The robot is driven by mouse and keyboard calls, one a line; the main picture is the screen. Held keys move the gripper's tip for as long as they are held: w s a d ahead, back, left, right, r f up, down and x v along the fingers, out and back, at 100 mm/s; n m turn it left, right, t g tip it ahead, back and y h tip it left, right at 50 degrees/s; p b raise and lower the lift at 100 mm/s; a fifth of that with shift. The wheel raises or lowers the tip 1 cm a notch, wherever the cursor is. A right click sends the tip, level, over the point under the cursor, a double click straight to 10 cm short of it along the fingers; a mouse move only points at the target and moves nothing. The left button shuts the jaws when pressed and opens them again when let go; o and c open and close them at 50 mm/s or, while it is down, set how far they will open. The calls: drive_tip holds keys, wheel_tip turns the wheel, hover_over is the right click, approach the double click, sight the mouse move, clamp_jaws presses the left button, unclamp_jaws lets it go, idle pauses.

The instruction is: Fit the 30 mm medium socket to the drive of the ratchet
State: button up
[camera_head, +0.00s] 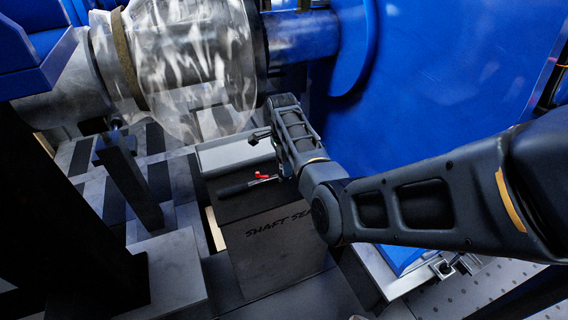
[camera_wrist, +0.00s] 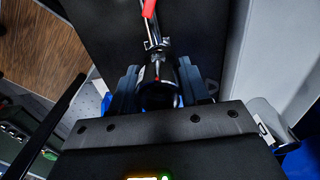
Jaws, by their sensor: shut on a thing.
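In the wrist view, my gripper (camera_wrist: 158,88) is shut on a dark round socket (camera_wrist: 160,101) with a bright rim, held between the two fingers. Its size marking cannot be read. Just beyond it lies the ratchet (camera_wrist: 155,44), a slim metal tool with a red part at the top edge. The ratchet's near end appears in line with the socket's mouth; I cannot tell whether they touch. In the head view, my gripper (camera_head: 260,136) is over the dark box, and the ratchet (camera_head: 246,186) shows a black handle and red piece. The socket is not clearly visible there.
The dark box marked "SHAFT SEAL" (camera_head: 275,240) stands under my arm. A large shaft with a clear cover (camera_head: 190,65) and a blue housing (camera_head: 440,80) rise behind. A dark post (camera_head: 128,175) stands at left. A perforated surface (camera_head: 500,290) lies at lower right.

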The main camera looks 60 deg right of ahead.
drive_tip(key=o, duration=1.3)
drive_tip(key=shift+c, duration=0.2)
drive_tip(key=shift+r, duration=3.9)
